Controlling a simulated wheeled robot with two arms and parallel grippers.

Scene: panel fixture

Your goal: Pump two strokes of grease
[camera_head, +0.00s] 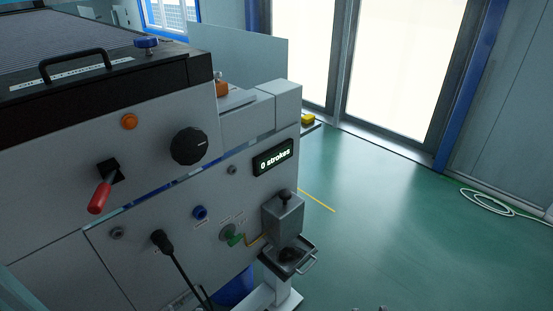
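The grease pump is a grey box (283,218) with a dark knob (285,196) on top, at the lower right of the grey panel. Below it is a small tray (303,262) with a wire handle and a dark round part inside. A display (273,157) on the panel reads "0 strokes". A green fitting (236,240) with a yellowish line sits left of the pump. Two small dark tips at the bottom edge may be my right gripper (369,308); nearly all of it is cut off, and nothing touches the pump. My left gripper is not in view.
Green floor (400,230) is open to the right; a pale hose (487,201) lies farther off.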

